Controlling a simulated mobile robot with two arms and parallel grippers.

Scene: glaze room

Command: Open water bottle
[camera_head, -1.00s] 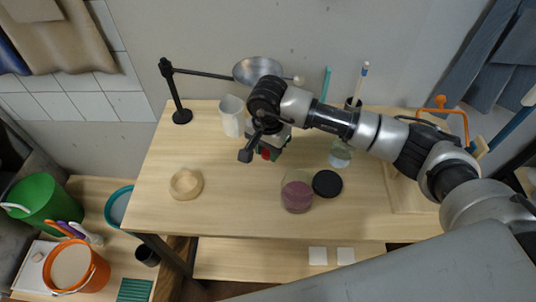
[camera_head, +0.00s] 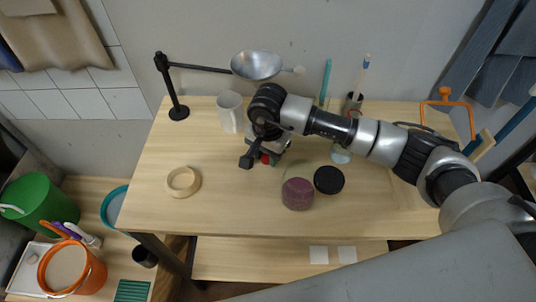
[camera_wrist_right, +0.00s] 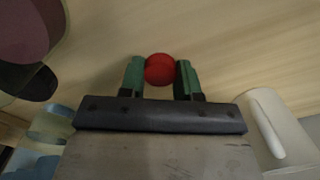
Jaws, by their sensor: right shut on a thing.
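My right gripper (camera_head: 267,157) is over the middle of the table, left of the maroon jar. In the right wrist view its green fingertips (camera_wrist_right: 161,75) are shut on a small round red thing (camera_wrist_right: 160,69); red also shows beneath the gripper in the head view. I cannot tell whether it is a bottle's cap; anything under it is hidden. A clear vessel with pale blue contents (camera_head: 341,155) stands partly behind my right arm, and pale blue also shows in the wrist view (camera_wrist_right: 52,124). I cannot tell whether it is the water bottle. My left gripper is not in view.
A maroon jar (camera_head: 297,195) and black disc (camera_head: 329,180) stand at the front right. A wooden ring (camera_head: 183,182) lies at the front left. A white pitcher (camera_head: 230,112), a black stand (camera_head: 179,112) and a metal bowl (camera_head: 257,66) are at the back. The front middle is clear.

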